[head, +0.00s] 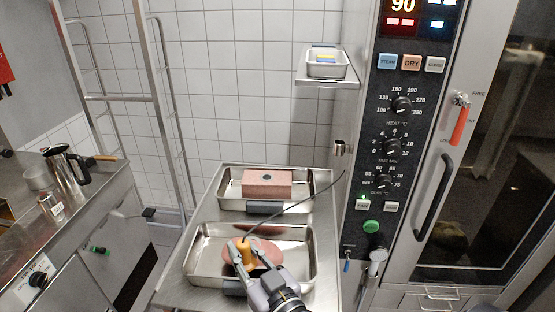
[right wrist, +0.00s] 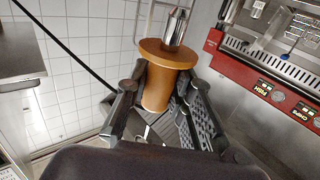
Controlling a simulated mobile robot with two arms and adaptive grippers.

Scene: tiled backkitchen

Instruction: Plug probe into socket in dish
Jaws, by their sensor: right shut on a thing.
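An orange-brown probe handle (head: 244,250) stands between the fingers of my right gripper (head: 244,253), over the front steel dish (head: 207,236). In the right wrist view the handle (right wrist: 157,88) has a wide flange and a silver metal end (right wrist: 175,27) beyond it. My right gripper (right wrist: 158,100) is shut on the handle there. A round pink piece of meat (head: 265,251) lies in the front dish, partly behind the gripper. I cannot tell whether the probe touches it. No socket shows clearly in the dish. My left gripper is out of view.
A dark cable (head: 297,205) arches from the handle towards the oven side. A rear dish (head: 228,193) holds a pink block (head: 267,183). The oven control panel (head: 395,130) stands right; a counter with a steel jug (head: 66,168) stands left. A small tray (head: 327,67) sits on a shelf.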

